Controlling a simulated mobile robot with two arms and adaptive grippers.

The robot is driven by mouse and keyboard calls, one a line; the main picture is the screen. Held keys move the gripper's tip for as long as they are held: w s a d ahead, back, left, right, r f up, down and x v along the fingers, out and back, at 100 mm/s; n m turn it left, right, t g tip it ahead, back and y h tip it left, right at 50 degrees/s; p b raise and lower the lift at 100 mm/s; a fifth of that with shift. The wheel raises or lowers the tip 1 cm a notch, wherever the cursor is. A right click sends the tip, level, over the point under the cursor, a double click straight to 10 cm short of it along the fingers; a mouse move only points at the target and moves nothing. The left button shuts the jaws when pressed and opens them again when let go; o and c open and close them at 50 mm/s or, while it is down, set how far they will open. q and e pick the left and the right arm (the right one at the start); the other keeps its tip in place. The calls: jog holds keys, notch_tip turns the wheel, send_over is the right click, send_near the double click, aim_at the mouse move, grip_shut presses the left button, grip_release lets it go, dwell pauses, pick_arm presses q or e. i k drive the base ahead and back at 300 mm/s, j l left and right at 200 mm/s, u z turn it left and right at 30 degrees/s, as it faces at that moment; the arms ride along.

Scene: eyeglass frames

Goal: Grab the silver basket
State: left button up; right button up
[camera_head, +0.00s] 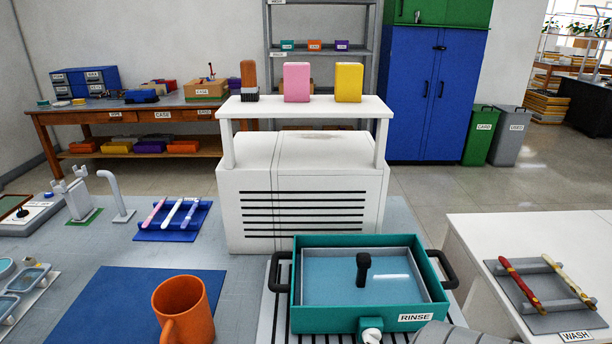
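The silver basket (416,262) appears as a grey rectangular frame inside the teal tub (300,278) labelled RINSE. A black upright handle (363,268) with a short knob on top rises from the middle of the basket. Bluish liquid shows within the frame and hides the detail of the basket's bottom. The tub has black side handles and a white fitting (371,330) on its front, and stands at the front centre-right. Neither of my grippers can be made out in the head view, and nothing is seen holding the basket.
A white slatted machine (302,205) with a shelf stands behind the tub. An orange mug (181,308) is to the left. The WASH rack (540,300) holding eyeglass parts is to the right. A grey ribbed shape (460,335), cut off by the frame, lies at the tub's front right.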

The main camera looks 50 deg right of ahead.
aim_at(362, 255)
jog(key=z, duration=2.05)
jog(key=i+l+u, duration=0.3)
jog(key=i+l, duration=0.05)
jog(key=l, duration=0.1)
